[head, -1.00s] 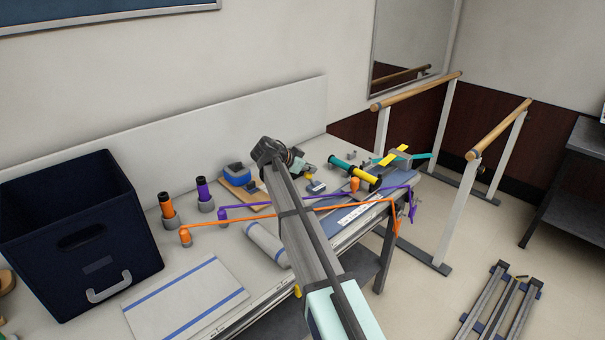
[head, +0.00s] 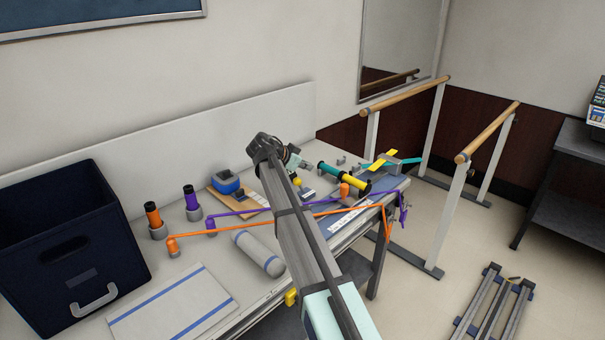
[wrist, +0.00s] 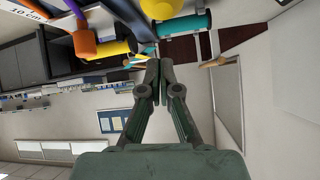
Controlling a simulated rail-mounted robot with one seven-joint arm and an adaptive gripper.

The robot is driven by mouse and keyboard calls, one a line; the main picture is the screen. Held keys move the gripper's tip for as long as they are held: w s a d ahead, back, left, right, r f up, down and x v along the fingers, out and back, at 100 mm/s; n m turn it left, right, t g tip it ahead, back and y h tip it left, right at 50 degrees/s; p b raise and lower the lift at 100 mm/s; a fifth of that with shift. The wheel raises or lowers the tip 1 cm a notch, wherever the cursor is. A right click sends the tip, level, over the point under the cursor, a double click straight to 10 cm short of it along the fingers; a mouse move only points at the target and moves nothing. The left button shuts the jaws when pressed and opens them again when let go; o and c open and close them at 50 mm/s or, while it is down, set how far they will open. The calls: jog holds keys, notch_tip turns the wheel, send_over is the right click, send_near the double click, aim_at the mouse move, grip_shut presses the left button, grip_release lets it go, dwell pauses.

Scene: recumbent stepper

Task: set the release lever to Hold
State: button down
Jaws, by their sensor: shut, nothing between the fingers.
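The stepper sits at the right end of the table, with a blue base (head: 335,204), a teal roller (head: 328,169) and a yellow roller (head: 355,182). A small yellow knob (head: 297,183) stands by a grey block at its left; I take it for the release lever. A yellow ball, likely this knob (wrist: 160,8), shows large at the top of the wrist view. I cannot read any Hold mark. My gripper (wrist: 152,70) is shut and empty, its tips apart from the ball in the picture. In the head view my gripper (head: 306,164) is small, just above the knob.
Long orange (head: 280,222) and purple (head: 250,213) arms run along the table. A rolled towel (head: 258,254), a flat towel (head: 170,308) and a dark blue bin (head: 70,250) lie left. Parallel bars (head: 405,95) stand behind at right.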

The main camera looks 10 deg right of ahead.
jog(key=v, duration=0.9)
jog(key=shift+s+a+f+b, duration=0.2)
jog(key=shift+a+f+b, duration=0.05)
jog(key=shift+a+b, duration=0.2)
